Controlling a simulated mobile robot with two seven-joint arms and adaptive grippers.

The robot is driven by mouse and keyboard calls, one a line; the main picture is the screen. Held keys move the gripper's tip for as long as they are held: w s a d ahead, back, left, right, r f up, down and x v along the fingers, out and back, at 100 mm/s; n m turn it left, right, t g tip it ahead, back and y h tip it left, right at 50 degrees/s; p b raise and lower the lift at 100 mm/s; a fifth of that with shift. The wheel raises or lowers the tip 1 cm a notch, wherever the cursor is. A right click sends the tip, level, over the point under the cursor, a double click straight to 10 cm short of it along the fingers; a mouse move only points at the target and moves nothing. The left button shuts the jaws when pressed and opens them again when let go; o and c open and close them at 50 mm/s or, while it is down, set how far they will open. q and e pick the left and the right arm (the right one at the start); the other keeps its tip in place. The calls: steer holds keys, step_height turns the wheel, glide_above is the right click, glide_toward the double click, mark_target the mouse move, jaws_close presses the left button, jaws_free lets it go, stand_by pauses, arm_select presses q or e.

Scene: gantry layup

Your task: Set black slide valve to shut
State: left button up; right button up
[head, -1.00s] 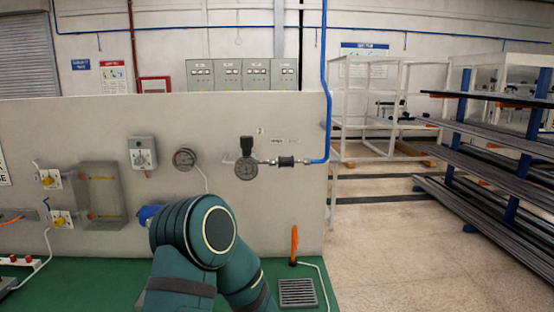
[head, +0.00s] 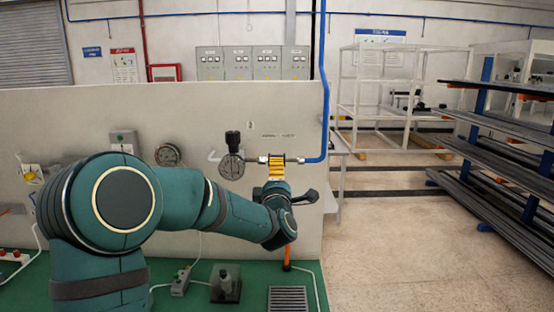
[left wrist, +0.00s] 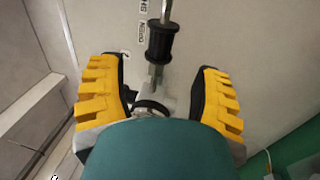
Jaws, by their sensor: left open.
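The black slide valve (left wrist: 160,42) is a short ribbed black sleeve on a thin metal pipe. It shows in the left wrist view, ahead of and between my open left fingers, apart from both. In the head view my left gripper (head: 277,166) is up at the pipe between the dial gauge (head: 231,166) and the blue hose (head: 323,90), and its yellow finger covers most of the valve. The left gripper (left wrist: 162,72) looks empty in the left wrist view. My right gripper is in neither view.
The grey panel (head: 60,110) stands close behind the pipe. A black knob (head: 232,138) rises above the gauge. The green bench (head: 200,250) below holds a clear block (head: 225,283), an orange handle (head: 287,255) and a grate (head: 288,299). Open floor lies right.

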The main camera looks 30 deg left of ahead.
arm_select(q)
steer(key=p+x, duration=0.1)
steer(key=x, duration=0.7)
steer(key=shift+w+a, duration=0.1)
steer(key=shift+w, duration=0.25)
